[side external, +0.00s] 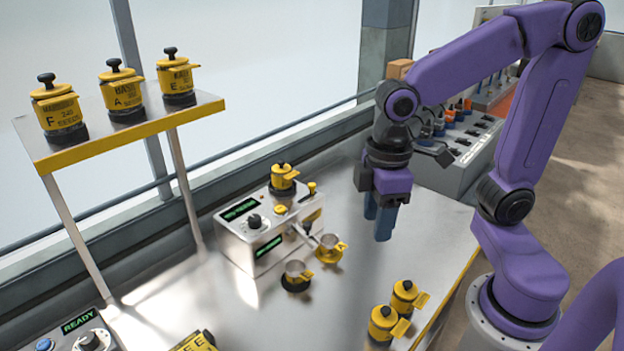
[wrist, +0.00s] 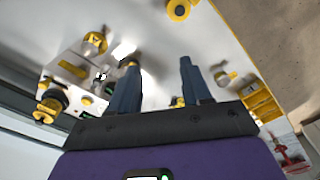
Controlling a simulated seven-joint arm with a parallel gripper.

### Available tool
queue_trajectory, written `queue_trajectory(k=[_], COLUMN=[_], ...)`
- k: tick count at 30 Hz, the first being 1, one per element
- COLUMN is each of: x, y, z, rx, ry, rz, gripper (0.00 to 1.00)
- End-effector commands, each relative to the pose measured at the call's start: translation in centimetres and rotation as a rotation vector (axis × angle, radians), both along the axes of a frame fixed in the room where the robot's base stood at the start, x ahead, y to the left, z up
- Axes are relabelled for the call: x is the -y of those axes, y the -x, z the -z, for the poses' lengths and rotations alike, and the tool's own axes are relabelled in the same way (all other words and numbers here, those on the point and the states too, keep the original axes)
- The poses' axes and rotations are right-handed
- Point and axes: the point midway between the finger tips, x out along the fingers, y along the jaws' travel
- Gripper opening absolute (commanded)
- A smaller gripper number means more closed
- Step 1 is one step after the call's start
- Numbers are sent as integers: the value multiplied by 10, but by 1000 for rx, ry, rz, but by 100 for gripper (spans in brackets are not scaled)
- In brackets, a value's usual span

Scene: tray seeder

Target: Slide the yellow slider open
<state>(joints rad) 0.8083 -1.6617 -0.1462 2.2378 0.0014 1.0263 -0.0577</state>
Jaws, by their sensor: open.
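A silver machine (side external: 235,245) stands on the metal table, with displays, a dark knob and a yellow-lidded canister (side external: 284,178) on top. Small yellow parts sit on it: a round one (side external: 280,209), an upright one (side external: 312,188) and a flat one (side external: 312,217) on its right end. I cannot tell for sure which is the slider. In the wrist view, a yellow bar (wrist: 72,69) shows on the machine at the left. My gripper (side external: 378,228) hangs above the table, to the right of the machine and apart from it. Its blue fingers (wrist: 160,62) are spread and empty.
Two small cups, one with a yellow base (side external: 329,252) and one dark-based (side external: 296,278), stand in front of the machine. Yellow canisters (side external: 383,325) stand near the front edge. A raised shelf (side external: 110,140) with several canisters is at the left. Table below my gripper looks clear.

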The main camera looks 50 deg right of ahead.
Motion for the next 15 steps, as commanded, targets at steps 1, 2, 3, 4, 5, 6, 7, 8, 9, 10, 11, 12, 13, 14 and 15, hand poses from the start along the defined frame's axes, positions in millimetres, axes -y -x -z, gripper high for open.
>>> queue_trajectory(k=[1, 2, 3, 4, 5, 6, 7, 8, 9, 10, 11, 12, 13, 14, 15], x=[-3, -3, -3, -3, -2, 0, 2, 4, 8, 11, 15, 21, 26, 31, 38], y=[-19, -30, -44, -55, -66, -80, -91, -101, -115, -126, -136, -150, -160, -170, -183], z=[-5, -8, -13, -15, -18, -22, -24, -27, -30, -32, -35, -38, -40, -42, -44], rx=[-1, -1, -1, -2, -2, -4, -4, -5, -5, -7, -7, -8, -9, -9, -10], ry=[1, 2, 2, 3, 4, 5, 6, 6, 7, 9, 8, 9, 10, 9, 10], rz=[40, 61, 90, 112, 133, 161, 183, 205, 233, 254, 276, 305, 327, 347, 376], gripper=[48, 48, 48, 48, 48, 48, 48, 48, 48, 48, 48, 48, 48, 48, 48])
